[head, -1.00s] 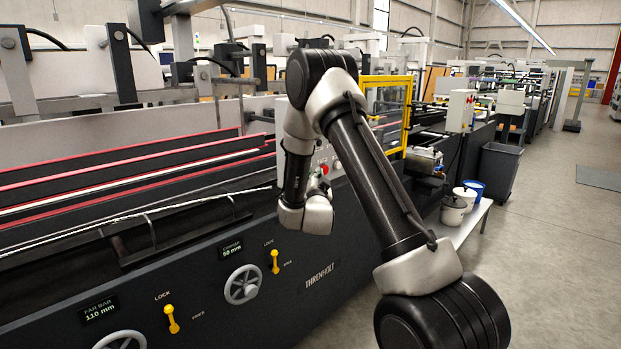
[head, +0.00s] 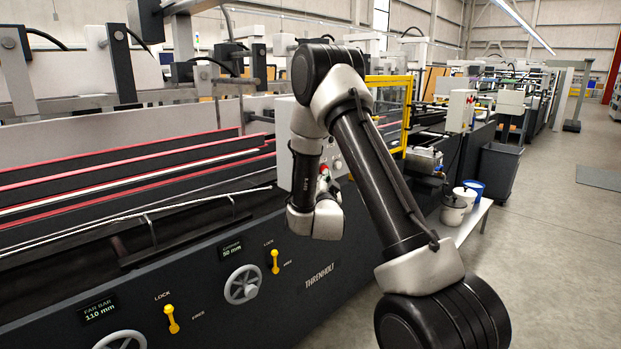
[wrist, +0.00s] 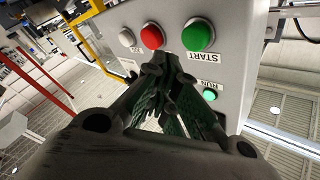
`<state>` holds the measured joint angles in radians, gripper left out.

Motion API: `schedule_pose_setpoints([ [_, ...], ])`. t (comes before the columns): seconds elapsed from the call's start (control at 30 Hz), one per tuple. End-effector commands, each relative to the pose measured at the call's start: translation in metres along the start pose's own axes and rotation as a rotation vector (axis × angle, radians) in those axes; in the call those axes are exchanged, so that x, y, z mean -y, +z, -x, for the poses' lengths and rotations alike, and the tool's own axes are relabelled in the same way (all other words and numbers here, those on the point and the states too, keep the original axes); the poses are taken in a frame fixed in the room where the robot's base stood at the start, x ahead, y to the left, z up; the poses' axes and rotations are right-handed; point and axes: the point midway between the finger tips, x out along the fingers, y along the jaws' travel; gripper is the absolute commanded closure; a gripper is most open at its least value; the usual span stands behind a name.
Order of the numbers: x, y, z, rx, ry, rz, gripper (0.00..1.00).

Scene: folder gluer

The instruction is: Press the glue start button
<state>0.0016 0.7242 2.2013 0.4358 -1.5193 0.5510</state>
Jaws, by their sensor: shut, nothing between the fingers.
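The green START button (wrist: 198,34) sits on a light grey control panel (wrist: 235,50) in the wrist view, with its label beside it. A red button (wrist: 152,37) is to its left. My gripper (wrist: 168,62) is shut and empty, its fingertips pointing at the panel between the red and green buttons. I cannot tell whether the tips touch the panel. In the head view the panel (head: 285,140) is largely hidden behind my arm; the red button (head: 324,169) shows beside it, but my fingers are hidden.
A white button (wrist: 126,38) and a small green RUN lamp or button (wrist: 210,95) share the panel. A yellow guard frame (head: 405,115) stands right of my arm. Open floor (head: 540,230) lies to the right.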

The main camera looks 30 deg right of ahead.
Motion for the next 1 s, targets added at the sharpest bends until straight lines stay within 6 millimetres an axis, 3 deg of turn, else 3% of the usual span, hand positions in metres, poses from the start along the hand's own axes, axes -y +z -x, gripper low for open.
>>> schedule_pose_setpoints([
  [0.37,-0.015,-0.016,0.022,0.0,0.0,0.0,1.0],
  [1.0,-0.016,-0.017,0.023,0.0,0.0,-0.001,1.0],
])
